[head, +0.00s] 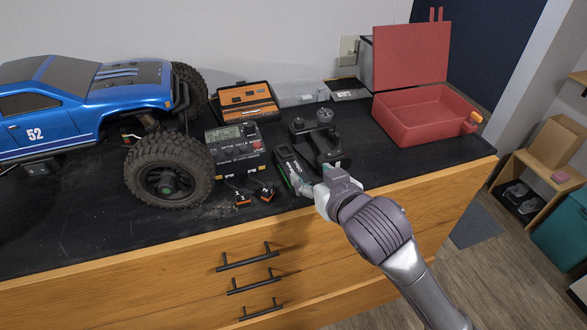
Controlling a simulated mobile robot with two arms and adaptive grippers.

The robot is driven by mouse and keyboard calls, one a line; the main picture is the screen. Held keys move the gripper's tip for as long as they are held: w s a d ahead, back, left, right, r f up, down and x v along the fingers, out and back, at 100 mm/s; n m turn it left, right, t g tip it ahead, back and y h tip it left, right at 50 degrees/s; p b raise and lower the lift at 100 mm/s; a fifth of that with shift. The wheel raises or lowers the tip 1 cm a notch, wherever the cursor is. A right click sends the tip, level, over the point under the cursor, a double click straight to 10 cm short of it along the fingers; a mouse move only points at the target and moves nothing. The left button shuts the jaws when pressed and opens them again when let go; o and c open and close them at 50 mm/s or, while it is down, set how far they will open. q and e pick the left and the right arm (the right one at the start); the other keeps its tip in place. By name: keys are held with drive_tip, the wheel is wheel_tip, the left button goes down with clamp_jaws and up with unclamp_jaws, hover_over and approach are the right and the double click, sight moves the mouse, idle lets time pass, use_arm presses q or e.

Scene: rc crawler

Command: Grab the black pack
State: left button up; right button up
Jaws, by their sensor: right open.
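The black pack (285,160) is a narrow dark block with a green stripe. It lies on the black worktop near its front edge, between the charger and the transmitter. My right gripper (310,182) reaches in from the lower right. Its open fingers are at the near end of the pack, one finger beside the green-striped part. The gripper partly hides that near end, and I cannot tell whether the fingers touch it. My left gripper is not in view.
A blue crawler truck (85,95) fills the left. A charger (236,147) with loose orange connectors (245,197) is left of the pack. A black transmitter (318,140) stands close behind my gripper. An orange tool case (247,103) and an open red box (410,125) are farther back.

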drive_tip(key=p, duration=0.1)
approach(288, 156)
drive_tip(key=x, duration=0.4)
drive_tip(key=shift+w+d+f, duration=0.15)
drive_tip(key=shift+d+f, duration=0.05)
drive_tip(key=shift+f, duration=0.15)
drive_tip(key=shift+w+a+p, duration=0.1)
drive_tip(key=shift+w+p, duration=0.1)
drive_tip(key=shift+p, duration=0.15)
drive_tip(key=p+x, duration=0.1)
drive_tip(key=x, duration=0.3)
drive_tip(key=shift+a+p, duration=0.25)
drive_tip(key=shift+p, duration=0.1)
drive_tip(key=shift+w+f, duration=0.15)
drive_tip(key=shift+w, duration=0.1)
drive_tip(key=shift+s, duration=0.1)
drive_tip(key=shift+c, duration=0.3)
drive_tip(key=c, duration=1.1)
clamp_jaws()
